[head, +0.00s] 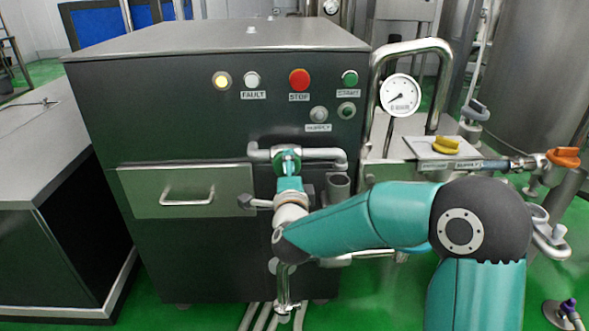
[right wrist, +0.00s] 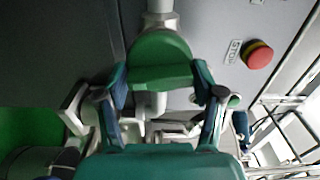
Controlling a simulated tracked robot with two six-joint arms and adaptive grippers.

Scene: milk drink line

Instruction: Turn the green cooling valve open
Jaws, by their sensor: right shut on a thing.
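The green cooling valve (head: 286,159) sits on a grey pipe at the front of the dark machine cabinet. My right gripper (head: 289,183) reaches it from below and in front, and partly hides it. In the right wrist view the valve's green handle (right wrist: 160,57) lies between the two fingers of my right gripper (right wrist: 160,76). The fingers are shut on the handle, one on each side. How far the valve is turned cannot be told. My left gripper is in neither view.
The cabinet panel above holds a red stop button (head: 299,79) and a green start button (head: 350,78). A drawer handle (head: 187,195) is left of the valve. A pressure gauge (head: 400,95), a yellow valve (head: 446,146) and an orange valve (head: 563,157) are to the right.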

